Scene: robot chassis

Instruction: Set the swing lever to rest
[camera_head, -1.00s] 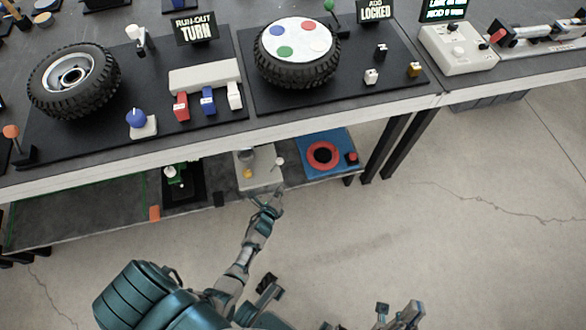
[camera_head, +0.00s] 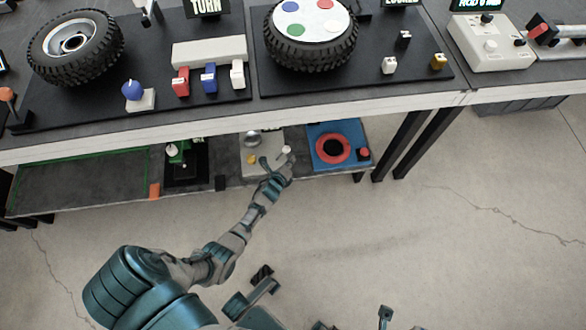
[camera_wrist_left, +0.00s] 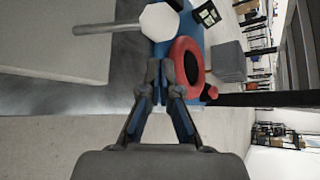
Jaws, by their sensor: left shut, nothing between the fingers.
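A lever with a white knob stands on a pale grey panel (camera_head: 252,162) on the lower shelf. Its white knob (camera_head: 286,149) shows just beyond my left gripper (camera_head: 285,169). In the left wrist view the faceted knob (camera_wrist_left: 160,21) sits at the end of a grey rod (camera_wrist_left: 105,28) that runs left. My left gripper's fingertips (camera_wrist_left: 161,72) are together and empty, just below the knob in that picture; I cannot tell whether they touch it. My right gripper is not clearly seen.
A blue board with a red ring (camera_head: 332,148) and a red button (camera_head: 364,153) lies right of the panel. A black-and-green fixture (camera_head: 182,155) stands left of it. The bench edge (camera_head: 230,115) overhangs the shelf. Table legs (camera_head: 405,145) stand right; the floor in front is open.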

